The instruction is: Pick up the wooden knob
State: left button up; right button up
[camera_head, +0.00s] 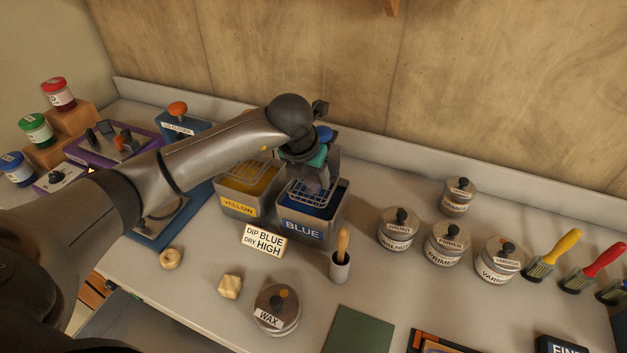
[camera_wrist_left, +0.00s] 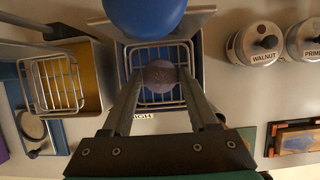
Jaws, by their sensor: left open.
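A round, dull purple-brown knob (camera_wrist_left: 160,76) sits in the wire basket (camera_wrist_left: 147,56) of the blue tank; it looks like the wooden knob, with its colour darkened. The tank, labelled BLUE (camera_head: 302,229), stands on the bench. My left gripper (camera_head: 316,190) points down into this tank. In the left wrist view my left gripper (camera_wrist_left: 160,80) is open, with one finger on each side of the knob; contact cannot be told. Two pale wooden pieces, one round (camera_head: 170,258) and one faceted (camera_head: 229,286), lie on the bench front. My right gripper is not in view.
A yellow tank (camera_head: 237,205) stands left of the blue one. A sign (camera_head: 264,241), a wax tin (camera_head: 277,308) and a brush holder (camera_head: 340,268) stand in front. Several tins, such as walnut (camera_head: 398,231), stand right.

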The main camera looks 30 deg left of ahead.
pick_arm(q)
jog(key=shift+w+f, duration=0.2)
jog(key=shift+f, duration=0.4)
jog(key=shift+c, duration=0.3)
grip_shut()
